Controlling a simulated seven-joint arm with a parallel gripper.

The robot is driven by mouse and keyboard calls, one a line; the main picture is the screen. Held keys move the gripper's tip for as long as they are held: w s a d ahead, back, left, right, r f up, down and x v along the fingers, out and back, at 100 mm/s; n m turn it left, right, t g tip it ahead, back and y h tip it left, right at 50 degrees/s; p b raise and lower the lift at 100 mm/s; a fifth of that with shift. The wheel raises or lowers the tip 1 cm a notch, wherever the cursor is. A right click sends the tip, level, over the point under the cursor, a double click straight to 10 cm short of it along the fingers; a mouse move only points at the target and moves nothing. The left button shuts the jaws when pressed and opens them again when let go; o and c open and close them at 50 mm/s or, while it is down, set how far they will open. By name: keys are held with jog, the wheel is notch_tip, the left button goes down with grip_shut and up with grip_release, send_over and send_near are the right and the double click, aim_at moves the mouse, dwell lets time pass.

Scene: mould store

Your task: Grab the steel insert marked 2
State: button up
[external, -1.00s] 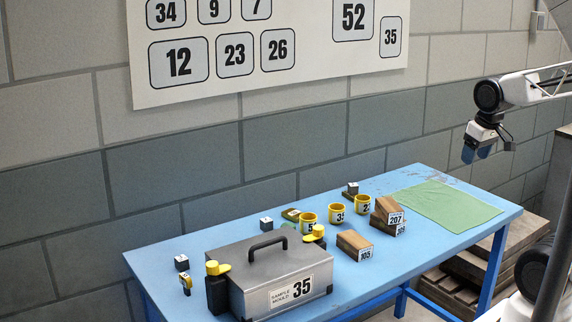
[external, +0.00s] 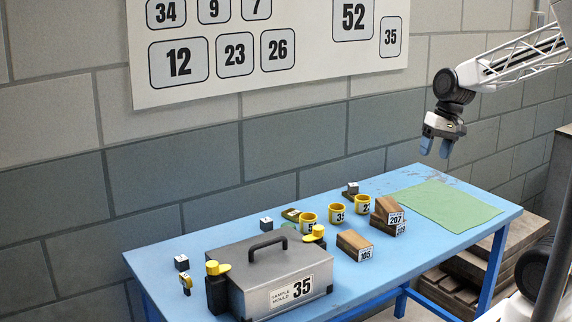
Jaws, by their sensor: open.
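Several small dark cubes with white labelled tops, which look like the steel inserts, are on the blue table in the external view. One cube (external: 181,262) is at the left end, a second cube (external: 266,224) is behind the grey case, and a third cube (external: 352,188) is near the back edge, on or against a low brownish piece. Their marks are too small to read, so I cannot tell which is the 2. My gripper (external: 437,148) is open and empty, high above the right part of the table, apart from every object.
A grey case (external: 225,278) marked 35 with yellow-topped latches fills the front left. Yellow cups (external: 308,219) and wooden blocks (external: 354,246) stand mid-table. A small yellow and dark piece (external: 186,283) is at the left. A green mat (external: 445,205) lies clear at the right.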

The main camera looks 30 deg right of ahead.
jog(key=w+a+f+m+g+y, duration=0.1)
jog(key=w+a+f+m+y, duration=0.2)
jog(key=w+a+f, duration=0.5)
jog(key=w+a+f+m+y, duration=0.2)
jog(key=w+a+m, duration=0.15)
jog(key=w, duration=0.85)
jog(key=w+a+f+m+g+y, duration=0.1)
jog(key=w+a+f+m+y, duration=0.35)
jog(key=w, duration=0.55)
jog(key=m+t+y, duration=0.1)
jog(key=m, duration=0.3)
send_near(267, 219)
jog(key=shift+s+a+f, duration=0.15)
jog(key=shift+a+f, duration=0.35)
jog(key=shift+a, duration=0.25)
jog(key=shift+x, duration=1.25)
jog(key=shift+x, duration=2.6)
jog(key=shift+r, duration=0.15)
